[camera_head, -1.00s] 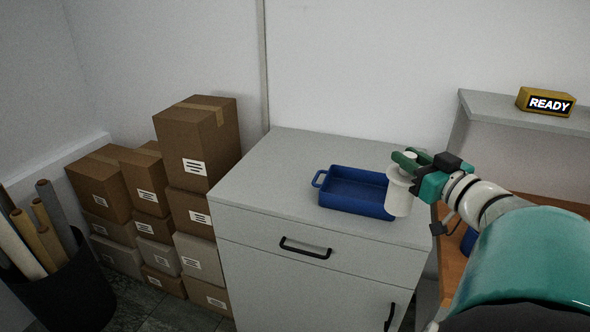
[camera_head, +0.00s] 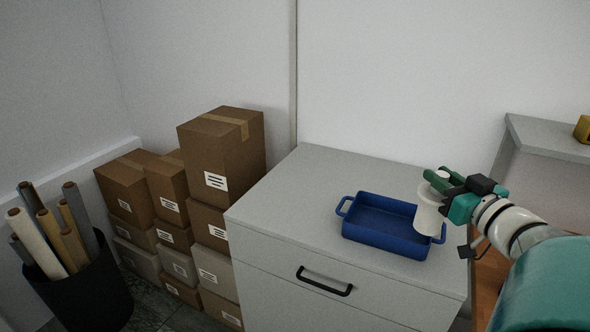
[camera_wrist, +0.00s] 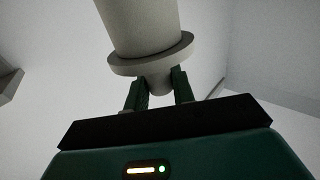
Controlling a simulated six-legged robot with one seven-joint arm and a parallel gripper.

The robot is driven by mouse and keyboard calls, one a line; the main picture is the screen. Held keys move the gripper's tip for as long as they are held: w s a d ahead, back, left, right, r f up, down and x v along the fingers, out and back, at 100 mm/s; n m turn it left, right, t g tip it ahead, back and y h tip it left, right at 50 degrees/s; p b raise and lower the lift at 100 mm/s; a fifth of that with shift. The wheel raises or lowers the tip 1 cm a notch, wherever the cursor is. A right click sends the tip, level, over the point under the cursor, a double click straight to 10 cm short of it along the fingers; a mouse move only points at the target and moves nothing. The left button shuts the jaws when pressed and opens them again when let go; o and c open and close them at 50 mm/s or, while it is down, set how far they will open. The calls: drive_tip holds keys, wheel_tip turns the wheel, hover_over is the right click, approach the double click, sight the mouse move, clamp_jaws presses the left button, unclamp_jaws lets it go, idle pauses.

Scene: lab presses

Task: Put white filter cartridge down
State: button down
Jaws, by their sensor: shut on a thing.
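The white filter cartridge (camera_head: 428,218) is a pale cylinder with a wider flange, held upright at the right end of the blue tray in the head view. My gripper (camera_head: 437,180) is shut on its narrow top knob. In the wrist view the cartridge (camera_wrist: 140,25) and its flange fill the top middle, with my green fingers (camera_wrist: 160,90) on both sides of the knob. The blue tray (camera_head: 385,239) has low walls and handles, and its visible floor is empty. The cartridge hides part of the tray's right end. I cannot tell its exact height above the tray.
The tray stands on a grey cabinet (camera_head: 285,200) with a black drawer handle (camera_head: 325,281). Stacked cardboard boxes (camera_head: 222,155) and a black bin (camera_head: 85,295) of rolls stand to the left. A grey shelf (camera_head: 550,137) is at the right. The cabinet top left of the tray is clear.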

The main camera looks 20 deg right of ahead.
drive_tip(key=w+f, duration=1.1)
drive_tip(key=shift+w+f, duration=0.15)
drive_tip(key=shift+f, duration=0.25)
drive_tip(key=shift+d+f, duration=0.1)
drive_tip(key=shift+f, duration=0.1)
drive_tip(key=c, duration=1.2)
unclamp_jaws()
